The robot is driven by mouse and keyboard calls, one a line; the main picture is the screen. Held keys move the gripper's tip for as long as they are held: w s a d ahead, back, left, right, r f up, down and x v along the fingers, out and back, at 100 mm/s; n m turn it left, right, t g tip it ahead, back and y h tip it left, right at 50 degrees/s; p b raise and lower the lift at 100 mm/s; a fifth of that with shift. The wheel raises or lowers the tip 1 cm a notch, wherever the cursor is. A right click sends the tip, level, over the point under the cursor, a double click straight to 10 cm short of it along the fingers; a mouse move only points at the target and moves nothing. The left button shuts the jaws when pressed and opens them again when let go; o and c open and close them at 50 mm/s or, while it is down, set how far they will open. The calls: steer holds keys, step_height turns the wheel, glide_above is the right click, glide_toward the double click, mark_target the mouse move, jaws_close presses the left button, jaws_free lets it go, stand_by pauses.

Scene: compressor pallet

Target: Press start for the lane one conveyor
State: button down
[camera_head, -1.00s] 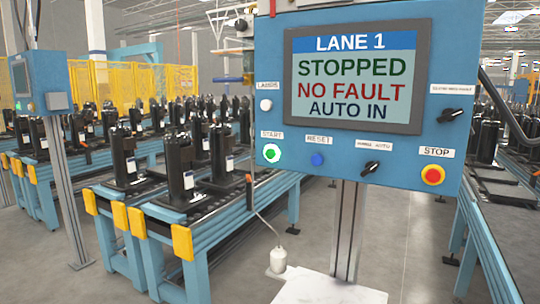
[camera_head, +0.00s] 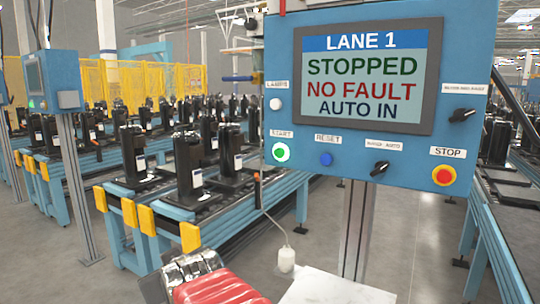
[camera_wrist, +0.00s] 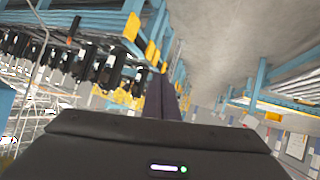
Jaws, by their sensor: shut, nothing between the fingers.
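The blue lane 1 control panel (camera_head: 478,80) stands on a grey post at the right in the head view. Its screen (camera_head: 365,76) reads LANE 1, STOPPED, NO FAULT, AUTO IN. The green start button (camera_head: 281,152), with a pale ring, is at the panel's lower left under a START label. My gripper (camera_wrist: 161,92) shows in the wrist view with its dark fingers shut and nothing between them. It points over the floor and conveyors, and the panel is not clearly seen there. The fingers are not visible in the head view, so their distance from the button cannot be told.
A blue reset button (camera_head: 326,158), a black selector knob (camera_head: 379,168) and a red stop button (camera_head: 443,175) share the panel. A conveyor (camera_head: 205,205) carrying black compressors runs at left. Another blue panel (camera_head: 56,80) stands far left. My arm shows at the bottom.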

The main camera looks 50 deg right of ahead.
mark_target(279, 153)
steer(key=d+r+t+h, duration=0.1)
steer(key=d+r+h, duration=0.2)
steer(key=d, duration=0.6)
steer(key=s+d+r+t+h, duration=0.1)
steer(key=d+r+t+h, duration=0.1)
steer(key=d+r, duration=0.6)
steer(key=s+d+r+t+h, duration=0.1)
steer(key=d+r+h, duration=0.4)
steer(key=d, duration=0.5)
steer(key=shift+s+d+r+m+t, duration=0.15)
steer(key=shift+s+r+m+t, duration=0.05)
steer(key=shift+m+t, duration=0.2)
steer(key=shift+d, duration=0.15)
steer(key=shift+w+d, duration=0.2)
steer(key=shift+d, duration=1.9)
steer(key=shift+w+d, duration=0.2)
steer(key=shift+d, duration=1.9)
steer(key=shift+d, duration=0.1)
steer(key=shift+d, duration=0.3)
